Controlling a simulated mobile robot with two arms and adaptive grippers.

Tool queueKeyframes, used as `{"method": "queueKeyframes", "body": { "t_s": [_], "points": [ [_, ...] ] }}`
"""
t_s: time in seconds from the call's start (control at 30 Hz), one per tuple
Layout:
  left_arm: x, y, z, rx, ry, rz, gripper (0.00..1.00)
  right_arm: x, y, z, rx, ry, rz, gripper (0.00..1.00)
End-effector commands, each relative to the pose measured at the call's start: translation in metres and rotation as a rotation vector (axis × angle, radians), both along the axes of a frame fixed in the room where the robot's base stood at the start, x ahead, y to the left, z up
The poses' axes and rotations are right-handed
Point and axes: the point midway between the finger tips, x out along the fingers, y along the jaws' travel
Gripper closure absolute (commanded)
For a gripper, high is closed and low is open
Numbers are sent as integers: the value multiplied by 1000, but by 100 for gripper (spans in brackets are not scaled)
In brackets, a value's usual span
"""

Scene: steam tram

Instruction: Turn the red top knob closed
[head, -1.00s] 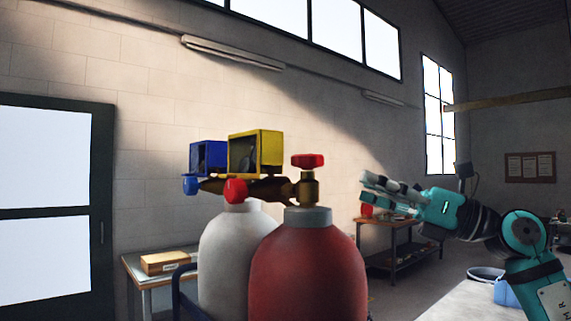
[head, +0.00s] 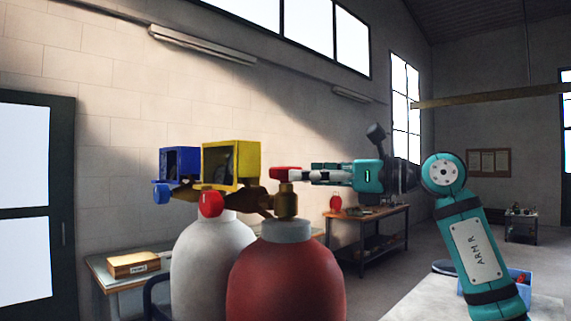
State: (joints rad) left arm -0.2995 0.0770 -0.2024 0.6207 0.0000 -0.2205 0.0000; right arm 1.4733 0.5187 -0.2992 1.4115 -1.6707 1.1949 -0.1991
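The red top knob (head: 283,172) sits on a brass valve stem (head: 285,200) above the red gas cylinder (head: 287,280). My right gripper (head: 297,174) comes in level from the right, and its fingertips are at the knob's right side, overlapping it in the picture. The fingers hide that side of the knob. I cannot tell whether they grip it or only stand around or beside it. My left gripper is not in view.
A white cylinder (head: 198,262) with a red front knob (head: 210,204) stands left of the red one. A yellow box-shaped gauge guard (head: 232,164) and a blue one (head: 180,163) stick up left of the valve. A workbench (head: 372,235) stands behind my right arm.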

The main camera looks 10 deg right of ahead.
Motion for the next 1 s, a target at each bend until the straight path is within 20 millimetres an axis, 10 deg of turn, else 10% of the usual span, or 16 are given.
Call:
{"method": "queueKeyframes", "body": {
  "t_s": [0.7, 1.0],
  "points": [
    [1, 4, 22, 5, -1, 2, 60, 34, 42, -1, 1, 1, 0, 17],
    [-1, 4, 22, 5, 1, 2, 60, 33, 42, 0, 1, 0, 1, 57]
  ]
}}
